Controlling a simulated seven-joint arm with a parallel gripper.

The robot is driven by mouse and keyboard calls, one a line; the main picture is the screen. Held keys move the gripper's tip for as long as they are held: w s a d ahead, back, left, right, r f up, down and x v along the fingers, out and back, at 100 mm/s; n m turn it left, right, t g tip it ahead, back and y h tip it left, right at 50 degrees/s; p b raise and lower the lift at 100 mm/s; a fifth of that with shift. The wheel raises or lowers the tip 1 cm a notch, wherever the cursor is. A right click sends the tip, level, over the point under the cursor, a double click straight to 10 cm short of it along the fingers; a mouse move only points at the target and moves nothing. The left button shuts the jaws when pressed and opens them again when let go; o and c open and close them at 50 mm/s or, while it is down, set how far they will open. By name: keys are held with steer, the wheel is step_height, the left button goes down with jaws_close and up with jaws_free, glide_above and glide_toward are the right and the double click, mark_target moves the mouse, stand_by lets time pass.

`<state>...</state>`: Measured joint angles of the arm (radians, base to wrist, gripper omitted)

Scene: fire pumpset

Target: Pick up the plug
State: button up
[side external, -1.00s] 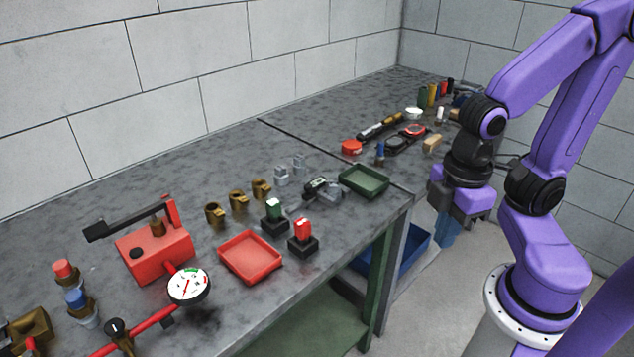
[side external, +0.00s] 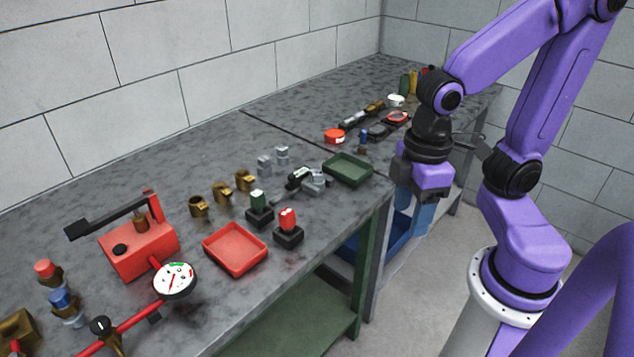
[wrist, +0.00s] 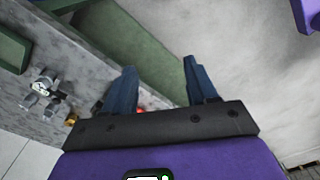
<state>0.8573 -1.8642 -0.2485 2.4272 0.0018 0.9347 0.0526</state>
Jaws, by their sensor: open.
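My gripper (side external: 412,212) hangs off the front edge of the bench, right of the green tray. Its two blue fingers are apart and empty, also in the wrist view (wrist: 160,72). I cannot tell which small part is the plug. Brass fittings (side external: 222,193), grey fittings (side external: 273,160), a grey part with a black and white piece (side external: 306,179), a green-topped part (side external: 259,206) and a red-topped part (side external: 288,226) stand on the bench, all apart from my gripper. The grey part also shows in the wrist view (wrist: 42,92).
The bench (side external: 150,182) holds a red tray (side external: 236,249), a green tray (side external: 347,169), a red pump (side external: 138,249) and a gauge (side external: 175,281). A blue bin (side external: 372,243) sits below the bench edge. Bench space behind the fittings is clear.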

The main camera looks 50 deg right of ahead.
steer(key=w+a+r+m, duration=0.1)
steer(key=w+r+m, duration=0.1)
steer(key=w+m, duration=0.65)
steer(key=m, duration=1.2)
glide_above(317, 172)
steer(key=shift+n, duration=0.25)
steer(key=f, duration=1.2)
steer(key=shift+s+d, duration=0.15)
steer(key=shift+d, duration=0.05)
steer(key=shift+a+f, duration=0.15)
steer(key=shift+f, duration=1.15)
steer(key=shift+a+f, duration=0.1)
steer(key=shift+f, duration=1.2)
jaws_close()
